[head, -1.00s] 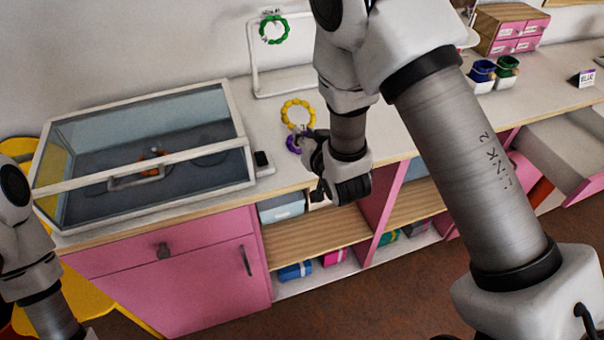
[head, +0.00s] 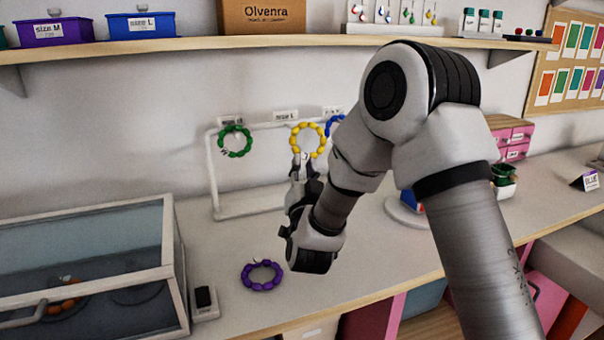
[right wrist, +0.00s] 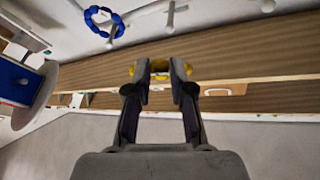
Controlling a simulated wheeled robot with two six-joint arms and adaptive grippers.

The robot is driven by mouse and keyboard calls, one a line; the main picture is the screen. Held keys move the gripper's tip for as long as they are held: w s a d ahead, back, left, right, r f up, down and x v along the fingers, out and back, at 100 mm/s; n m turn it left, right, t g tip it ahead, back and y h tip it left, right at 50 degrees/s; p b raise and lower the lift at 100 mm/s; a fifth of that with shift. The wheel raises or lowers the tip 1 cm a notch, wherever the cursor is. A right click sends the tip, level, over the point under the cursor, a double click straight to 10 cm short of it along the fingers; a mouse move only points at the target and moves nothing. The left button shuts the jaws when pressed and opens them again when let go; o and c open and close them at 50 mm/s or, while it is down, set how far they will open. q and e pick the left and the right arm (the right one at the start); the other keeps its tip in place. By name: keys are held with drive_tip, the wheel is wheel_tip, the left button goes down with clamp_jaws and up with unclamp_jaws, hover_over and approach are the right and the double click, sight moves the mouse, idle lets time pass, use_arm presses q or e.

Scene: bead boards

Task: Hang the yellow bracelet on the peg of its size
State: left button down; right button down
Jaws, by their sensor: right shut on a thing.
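The yellow bracelet (head: 307,140), a ring of round beads, is held up by my right gripper (head: 303,170), which is shut on its lower edge. In the right wrist view the yellow beads (right wrist: 159,68) sit between the fingertips. The white peg rack (head: 215,180) stands at the wall behind. The green bracelet (head: 235,141) hangs at its left and the blue bracelet (head: 335,124) at its right, partly hidden by my arm. The wrist view shows bare pegs (right wrist: 170,18) beside the blue bracelet (right wrist: 103,22). My left gripper is not in view.
The purple bracelet (head: 262,275) lies on the counter (head: 350,285) in front of the rack. A glass-lidded case (head: 90,265) stands at the left with a small black device (head: 204,300) beside it. A wall shelf (head: 200,46) with boxes runs above the rack.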

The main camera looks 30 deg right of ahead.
drive_tip(key=w+d+f, duration=0.1)
drive_tip(key=w+d, duration=0.1)
drive_tip(key=w, duration=0.8)
drive_tip(key=shift+w+d+f+p, duration=0.2)
drive_tip(key=shift+w+f+p, duration=0.1)
drive_tip(key=shift+f, duration=0.1)
idle(0.7)
drive_tip(key=c, duration=0.9)
unclamp_jaws()
drive_tip(key=shift+s, duration=0.1)
drive_tip(key=shift+c, duration=0.2)
drive_tip(key=shift+a, duration=0.1)
drive_tip(key=v, duration=0.7)
drive_tip(key=shift+s, duration=0.15)
